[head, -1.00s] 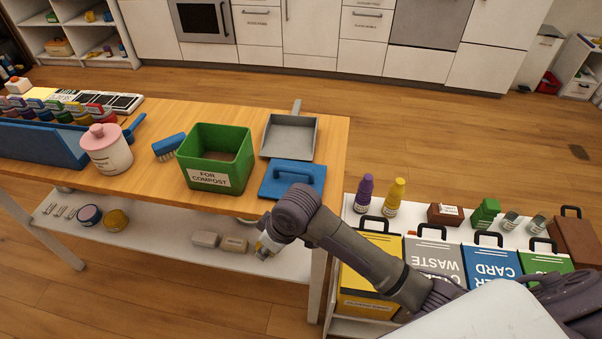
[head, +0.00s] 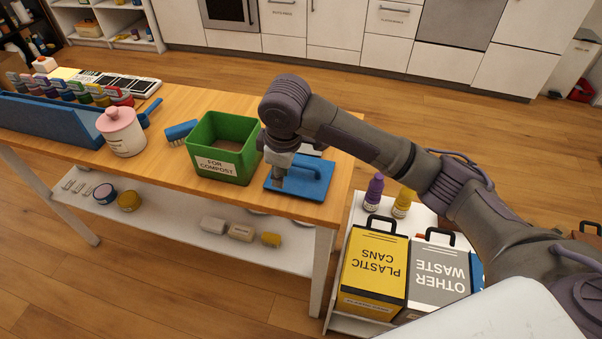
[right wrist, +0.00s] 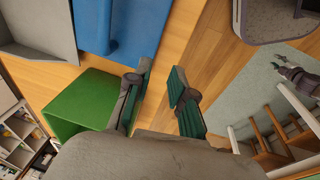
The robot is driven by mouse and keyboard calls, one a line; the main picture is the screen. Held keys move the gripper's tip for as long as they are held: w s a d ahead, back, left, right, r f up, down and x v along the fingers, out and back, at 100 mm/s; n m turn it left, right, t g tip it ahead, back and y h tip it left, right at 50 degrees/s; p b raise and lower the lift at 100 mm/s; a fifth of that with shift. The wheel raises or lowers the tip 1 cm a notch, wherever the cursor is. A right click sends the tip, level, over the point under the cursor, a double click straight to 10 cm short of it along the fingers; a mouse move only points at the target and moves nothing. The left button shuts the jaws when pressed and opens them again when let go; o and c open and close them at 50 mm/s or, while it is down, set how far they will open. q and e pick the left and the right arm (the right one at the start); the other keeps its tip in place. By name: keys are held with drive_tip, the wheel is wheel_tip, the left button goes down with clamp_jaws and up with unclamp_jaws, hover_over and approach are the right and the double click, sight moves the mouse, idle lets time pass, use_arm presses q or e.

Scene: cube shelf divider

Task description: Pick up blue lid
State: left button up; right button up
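The blue lid (head: 313,178), a flat square with a raised handle, lies on the wooden table near its right end, beside the green compost bin (head: 222,147). My right gripper (head: 280,180) is over the lid's left part in the head view, pointing down; its arm covers part of the lid and the grey dustpan behind. In the right wrist view the lid (right wrist: 88,22) is at the top, and the gripper's two fingers (right wrist: 158,100) stand apart with nothing between them. Whether the fingers touch the lid cannot be told. My left gripper is not in view.
A pink-lidded jar (head: 122,132) and a blue brush (head: 181,131) stand left of the bin. The grey dustpan (right wrist: 40,35) lies beside the lid. Yellow and grey waste boxes (head: 374,265) and two bottles (head: 373,192) are right of the table.

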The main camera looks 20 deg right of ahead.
drive_tip(key=h, duration=0.2)
approach(300, 163)
drive_tip(key=v, duration=0.2)
drive_tip(key=d, duration=0.1)
drive_tip(key=p+x, duration=0.1)
drive_tip(key=x, duration=0.6)
drive_tip(key=shift+f, duration=0.3)
drive_tip(key=shift+a+p+x, duration=0.2)
drive_tip(key=shift+p+x, duration=0.15)
drive_tip(key=shift+x, duration=1)
drive_tip(key=shift+a+p+x, duration=0.15)
drive_tip(key=shift+p+x, duration=0.15)
drive_tip(key=shift+x, duration=1)
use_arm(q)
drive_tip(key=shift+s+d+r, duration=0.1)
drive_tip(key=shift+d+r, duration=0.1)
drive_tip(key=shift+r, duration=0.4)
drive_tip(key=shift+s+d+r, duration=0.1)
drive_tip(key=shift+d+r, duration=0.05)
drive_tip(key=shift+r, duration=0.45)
use_arm(e)
clamp_jaws()
